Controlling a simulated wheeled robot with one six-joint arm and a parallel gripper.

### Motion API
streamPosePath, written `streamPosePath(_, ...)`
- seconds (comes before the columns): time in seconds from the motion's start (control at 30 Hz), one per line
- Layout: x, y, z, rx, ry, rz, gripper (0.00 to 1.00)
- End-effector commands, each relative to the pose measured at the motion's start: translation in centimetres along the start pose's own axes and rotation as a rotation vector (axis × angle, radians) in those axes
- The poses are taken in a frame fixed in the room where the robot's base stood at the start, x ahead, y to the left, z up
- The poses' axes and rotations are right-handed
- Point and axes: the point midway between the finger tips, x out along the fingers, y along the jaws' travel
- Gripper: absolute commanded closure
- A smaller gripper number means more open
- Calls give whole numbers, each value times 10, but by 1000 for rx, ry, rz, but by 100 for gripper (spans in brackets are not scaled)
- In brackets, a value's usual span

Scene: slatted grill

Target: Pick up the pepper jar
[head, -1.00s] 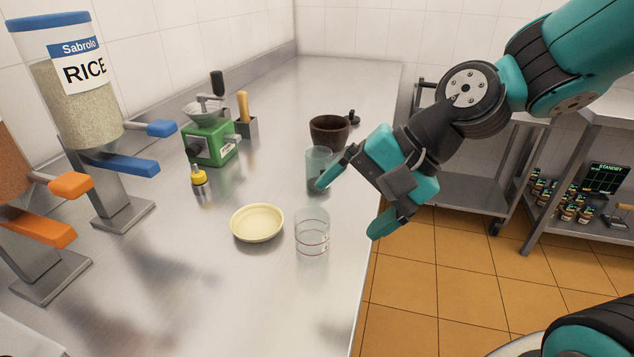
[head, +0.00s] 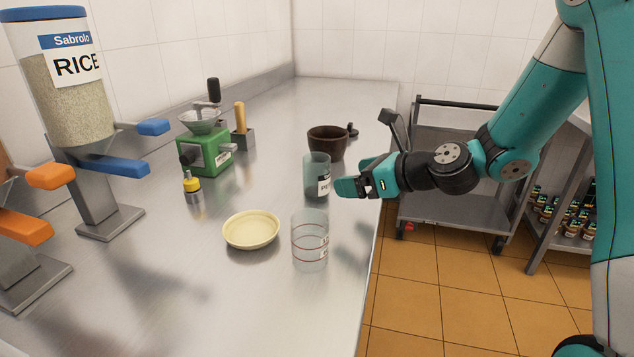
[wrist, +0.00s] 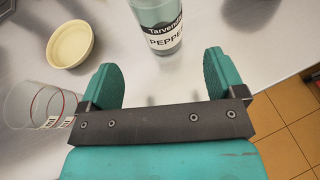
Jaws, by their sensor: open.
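The pepper jar (head: 316,176) is a greenish see-through cylinder with a black and white label, upright on the steel counter. In the wrist view the jar (wrist: 160,22) stands ahead of my gripper (wrist: 163,80), roughly in line with the gap between its fingers, and its label reads "PEPPER". My gripper (head: 352,187) is open and empty. In the head view it is level beside the jar, to its right. The jar is not between the fingers in the wrist view.
A clear measuring cup (head: 310,240) and a cream bowl (head: 251,230) stand nearer on the counter. A dark brown pot (head: 327,141) is behind the jar. A green grinder (head: 205,148), a small yellow-topped bottle (head: 192,187) and a rice dispenser (head: 72,105) stand left.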

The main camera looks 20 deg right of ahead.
Motion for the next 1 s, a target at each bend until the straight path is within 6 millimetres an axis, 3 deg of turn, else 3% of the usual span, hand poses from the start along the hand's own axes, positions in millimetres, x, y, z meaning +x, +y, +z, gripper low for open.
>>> streamPosePath(0.1,23,1,0,-3,0,3,11)
streamPosePath(0.37,44,1,0,-2,0,2,11)
streamPosePath(0.63,83,-1,-2,-2,1,2,11)
streamPosePath(0.97,91,-1,-2,-2,0,-1,11)
streamPosePath(1.0,91,-1,-2,-2,0,-1,20)
